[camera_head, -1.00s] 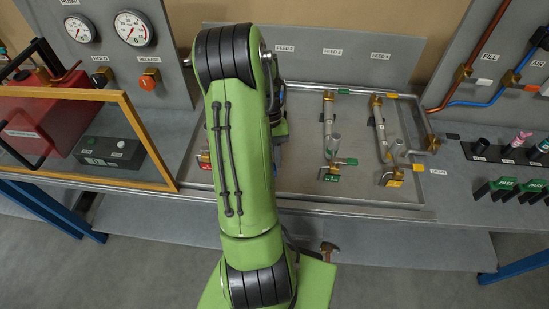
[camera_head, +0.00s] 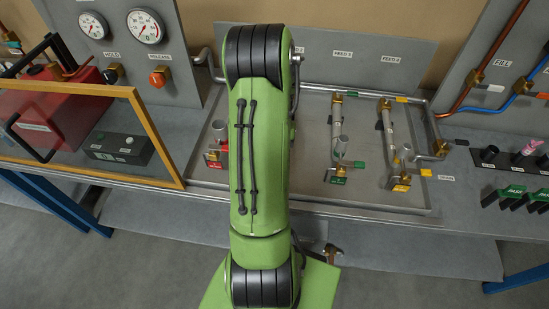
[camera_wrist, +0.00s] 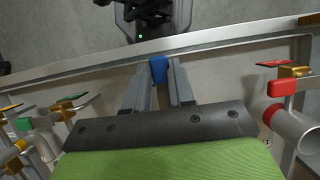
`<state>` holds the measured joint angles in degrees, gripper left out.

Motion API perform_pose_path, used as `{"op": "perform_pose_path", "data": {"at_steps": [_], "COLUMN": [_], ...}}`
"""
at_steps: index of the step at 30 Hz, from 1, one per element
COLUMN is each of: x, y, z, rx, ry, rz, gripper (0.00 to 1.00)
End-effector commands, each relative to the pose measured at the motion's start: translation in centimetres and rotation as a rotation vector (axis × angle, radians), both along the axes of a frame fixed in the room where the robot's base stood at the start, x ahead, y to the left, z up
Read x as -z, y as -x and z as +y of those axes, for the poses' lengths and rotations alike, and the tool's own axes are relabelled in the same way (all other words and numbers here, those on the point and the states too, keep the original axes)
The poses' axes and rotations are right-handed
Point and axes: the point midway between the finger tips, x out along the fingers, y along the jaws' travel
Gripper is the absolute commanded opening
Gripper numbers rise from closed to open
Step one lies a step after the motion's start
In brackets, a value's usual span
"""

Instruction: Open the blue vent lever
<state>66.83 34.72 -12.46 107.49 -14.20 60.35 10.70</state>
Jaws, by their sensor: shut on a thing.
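In the wrist view my gripper (camera_wrist: 160,83) has its two grey fingers closed around a blue lever piece (camera_wrist: 158,68). The blue piece shows at the fingertips, close to the metal rail of the tray. What it is mounted on, and how far it is turned, cannot be seen. In the head view my green arm hides both the gripper and the blue lever.
A red-handled valve (camera_wrist: 281,88) and a wide pipe (camera_wrist: 297,130) stand close on the right in the wrist view. Green-tagged valves (camera_wrist: 25,124) stand at left. The head view shows the metal tray (camera_head: 300,200) and an orange-framed panel (camera_head: 155,135).

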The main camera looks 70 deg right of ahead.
Motion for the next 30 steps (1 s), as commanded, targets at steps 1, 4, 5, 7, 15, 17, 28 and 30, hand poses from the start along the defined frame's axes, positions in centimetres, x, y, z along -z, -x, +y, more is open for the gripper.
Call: {"op": "perform_pose_path", "data": {"at_steps": [1, 4, 5, 7, 15, 17, 28, 30], "x": [0.0, 0.0, 0.0, 0.0, 0.0, -0.2, -8.7, -10.5], "y": [0.0, 0.0, 0.0, 0.0, 0.0, 0.0, -0.7, -0.8], "z": [-0.1, -0.1, -0.1, -0.1, 0.0, -0.1, -3.6, -4.3], "rx": [0.003, 0.003, 0.003, 0.002, 0.0, 0.0, 0.0, 0.001], "ry": [0.003, 0.003, 0.003, 0.003, 0.001, 0.002, 0.007, 0.006], "rz": [0.001, 0.001, 0.001, 0.0, 0.001, 0.0, -0.002, -0.002], "gripper": [0.0, 0.3, 0.34, 0.45, 0.49, 0.49, 0.49, 0.49]}}
